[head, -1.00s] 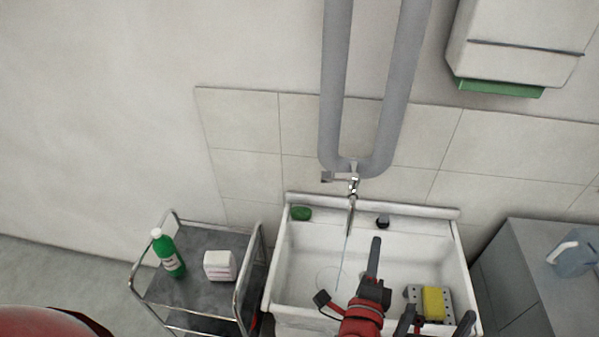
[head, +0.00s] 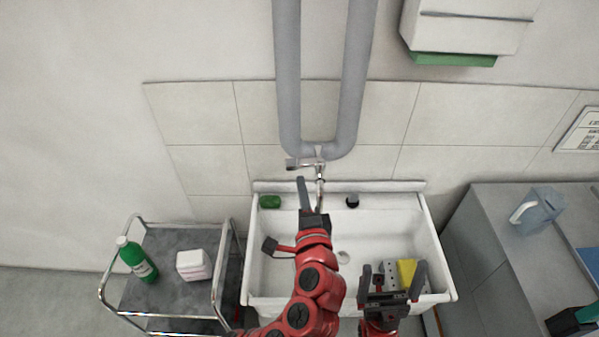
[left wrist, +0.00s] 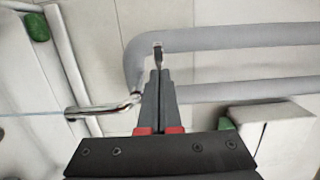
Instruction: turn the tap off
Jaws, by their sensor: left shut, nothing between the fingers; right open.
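The tap (head: 320,172) is a chrome fitting below the grey pipe loop, above the back of the sink. Its lever (head: 302,163) points left and has a dark end. In the left wrist view a thin water stream (left wrist: 32,115) runs from the tap's spout (left wrist: 100,108). My left gripper (head: 301,180) is shut and empty, with its tips just below the lever in the head view. In the left wrist view the tips overlap the lever, whose dark end shows beyond them; contact is unclear. My right gripper (head: 393,280) is open over the sink's front right.
The white sink (head: 432,250) holds a yellow sponge (head: 407,270). A green soap (head: 270,202) and a dark stopper (head: 352,201) lie on its back ledge. A trolley (head: 170,240) with a green bottle (head: 137,259) stands left; a grey cabinet (head: 480,230) stands right.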

